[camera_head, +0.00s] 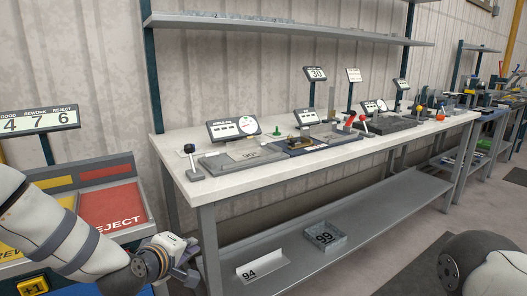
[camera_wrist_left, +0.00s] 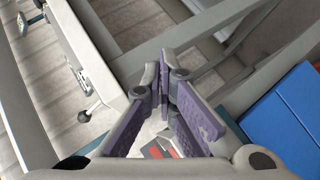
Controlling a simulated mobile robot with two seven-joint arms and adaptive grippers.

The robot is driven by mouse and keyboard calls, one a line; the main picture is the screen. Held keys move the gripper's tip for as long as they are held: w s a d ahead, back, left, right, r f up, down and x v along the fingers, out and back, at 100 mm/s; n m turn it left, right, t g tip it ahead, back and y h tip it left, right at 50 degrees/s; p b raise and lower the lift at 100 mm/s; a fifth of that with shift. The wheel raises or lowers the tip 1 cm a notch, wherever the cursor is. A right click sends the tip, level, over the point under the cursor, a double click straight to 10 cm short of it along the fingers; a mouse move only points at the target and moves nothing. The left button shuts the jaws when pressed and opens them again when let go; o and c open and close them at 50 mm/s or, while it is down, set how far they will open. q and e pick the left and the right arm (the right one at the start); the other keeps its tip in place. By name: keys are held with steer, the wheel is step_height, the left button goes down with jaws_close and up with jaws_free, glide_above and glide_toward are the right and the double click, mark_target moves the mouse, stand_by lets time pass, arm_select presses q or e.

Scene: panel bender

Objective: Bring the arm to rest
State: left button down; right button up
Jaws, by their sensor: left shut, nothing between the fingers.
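My left arm (camera_head: 60,235) comes in from the left, in front of the red REJECT bin. My left gripper (camera_head: 190,272) is at its end, low beside the near left leg of the workbench. In the left wrist view its purple-padded fingers (camera_wrist_left: 162,85) come together with nothing held between them. A rounded part of my right arm (camera_head: 470,265) shows at the lower right; its gripper is outside the view.
A white workbench (camera_head: 205,184) with gauges and fixtures stands ahead. Its lower shelf (camera_head: 375,205) bears a 94 bracket (camera_head: 262,265) and a 99 tray (camera_head: 325,237). The red REJECT bin (camera_head: 110,205) is beside my left arm. Open floor lies at right.

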arm_select(q)
steer(key=s+d+f+m+g, duration=0.2)
steer(key=s+f+m+g, duration=0.4)
steer(key=s+f, duration=1.3)
steer(key=s+a+m+g, duration=0.1)
steer(key=s+a+g, duration=0.1)
steer(key=s, duration=0.8)
steer(key=s+a+f+m+g+y, duration=0.1)
steer(key=s+m+g, duration=0.1)
steer(key=s, duration=0.8)
steer(key=s+a+f+m+g+y, duration=0.1)
steer(key=s+g, duration=0.3)
steer(key=s, duration=0.6)
steer(key=shift+s+a+f+m+g, duration=0.2)
steer(key=shift+s+a+m+g, duration=0.1)
steer(key=shift+a+m, duration=0.45)
